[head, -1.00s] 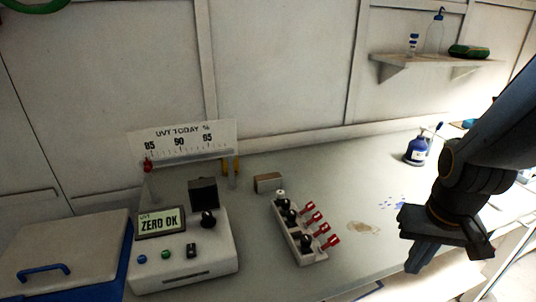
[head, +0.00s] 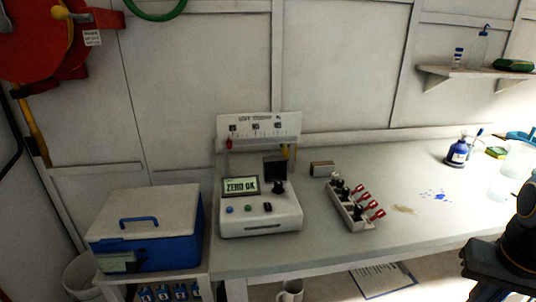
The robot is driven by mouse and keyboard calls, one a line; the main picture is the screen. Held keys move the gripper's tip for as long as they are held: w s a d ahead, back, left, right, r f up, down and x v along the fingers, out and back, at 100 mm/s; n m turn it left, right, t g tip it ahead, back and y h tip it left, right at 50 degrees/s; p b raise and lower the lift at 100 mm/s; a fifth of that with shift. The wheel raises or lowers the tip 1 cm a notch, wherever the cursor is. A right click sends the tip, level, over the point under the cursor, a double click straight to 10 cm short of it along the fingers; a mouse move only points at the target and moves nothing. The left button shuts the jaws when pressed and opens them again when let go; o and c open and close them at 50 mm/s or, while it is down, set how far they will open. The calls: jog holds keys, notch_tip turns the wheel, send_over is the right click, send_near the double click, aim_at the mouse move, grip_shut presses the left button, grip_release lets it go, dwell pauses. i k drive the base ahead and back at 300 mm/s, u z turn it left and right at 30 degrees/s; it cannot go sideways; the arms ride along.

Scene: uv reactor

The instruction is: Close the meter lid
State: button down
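The meter (head: 258,225) is a white box on the bench, left of the picture's middle. Its small screen (head: 241,187) reads "ZERO OK". A dark square flap (head: 274,168), which looks like the meter lid, stands upright at the back of the meter's top. A black knob (head: 278,187) sits just in front of it. My gripper (head: 482,272) is at the lower right, far from the meter and partly cut off by the picture edge. Whether its fingers are apart is not clear, and I see nothing held in it.
A blue case with a white top (head: 152,231) stands left of the meter. A rack with red-handled items (head: 353,208) and a small brown block (head: 322,168) are to its right. A blue bottle (head: 458,152) stands farther right. The bench between rack and gripper is mostly clear.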

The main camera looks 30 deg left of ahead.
aim_at(275, 166)
jog(key=u, duration=0.7)
jog(key=i, duration=0.25)
